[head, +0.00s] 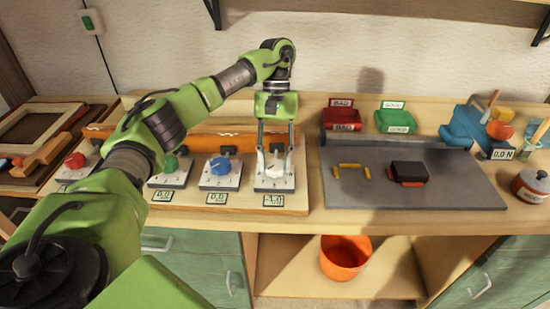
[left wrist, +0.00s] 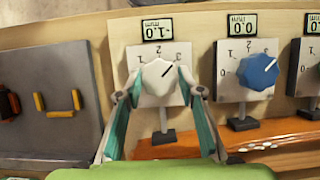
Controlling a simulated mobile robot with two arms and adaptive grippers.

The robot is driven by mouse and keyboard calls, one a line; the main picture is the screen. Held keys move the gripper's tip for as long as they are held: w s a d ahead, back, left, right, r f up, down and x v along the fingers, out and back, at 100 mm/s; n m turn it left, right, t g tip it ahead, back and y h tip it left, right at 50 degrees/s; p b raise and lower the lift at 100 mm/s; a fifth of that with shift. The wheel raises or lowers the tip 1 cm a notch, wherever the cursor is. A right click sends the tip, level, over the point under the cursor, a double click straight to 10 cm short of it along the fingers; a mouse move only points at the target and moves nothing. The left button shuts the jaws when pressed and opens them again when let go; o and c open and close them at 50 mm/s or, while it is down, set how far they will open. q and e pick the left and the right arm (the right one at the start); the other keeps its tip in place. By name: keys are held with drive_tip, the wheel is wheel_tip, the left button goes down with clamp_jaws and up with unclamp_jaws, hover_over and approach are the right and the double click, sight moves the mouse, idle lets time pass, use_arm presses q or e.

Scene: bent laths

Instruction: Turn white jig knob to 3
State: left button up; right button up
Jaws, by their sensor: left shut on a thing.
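The white jig knob (left wrist: 158,77) sits on a pale plate with printed numbers, the rightmost of the row in the head view (head: 275,170). A dark line on the knob points up and right in the left wrist view, towards a mark that looks like a 3. Its display (left wrist: 157,29) reads about -1.0 mm. My left gripper (head: 275,156) comes down from above, with one finger on each side of the knob, shut on it. The fingers cover parts of the plate and its numbers. My right gripper is out of view.
A blue knob (head: 220,166), a green knob (head: 170,163) and a red knob (head: 75,160) stand left of the white one. A grey mat (head: 440,190) with yellow pieces and a dark block lies to the right. Red (head: 342,120) and green (head: 394,122) bins stand behind.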

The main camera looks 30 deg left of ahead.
use_arm(q)
drive_tip(key=o, duration=1.1)
drive_tip(key=v, duration=1.2)
drive_tip(key=shift+a, duration=0.1)
